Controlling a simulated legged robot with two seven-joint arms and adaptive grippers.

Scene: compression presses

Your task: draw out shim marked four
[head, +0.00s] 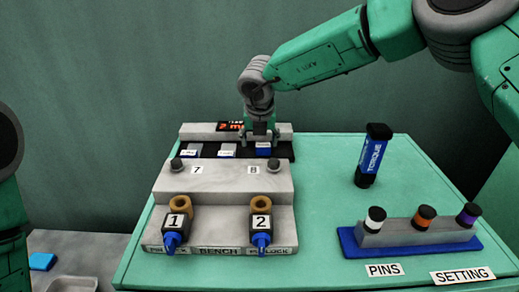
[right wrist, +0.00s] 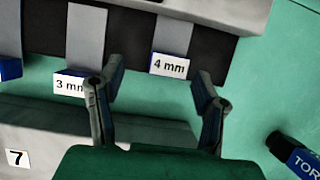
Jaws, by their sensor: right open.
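The shim marked 4 mm (right wrist: 170,65) is a grey strip with a white label, lying in a dark slot bed in the right wrist view. In the head view its blue end (head: 263,150) shows just below my right gripper (head: 260,138). My right gripper, also in the right wrist view (right wrist: 158,88), is open, with its fingers on either side of the 4 mm label; I see no grip on it. The 3 mm shim (right wrist: 70,85) lies to its left, near the left finger. My left gripper is not in view; only part of my left arm shows.
The grey bench block has a partly hidden red display (head: 231,127), knobs by labels 7 and 8, and blue-handled fittings marked 1 (head: 174,220) and 2 (head: 262,222). A torque tool (head: 373,156) stands right. A blue-based pin rack (head: 410,240) is at front right. Green tabletop between is clear.

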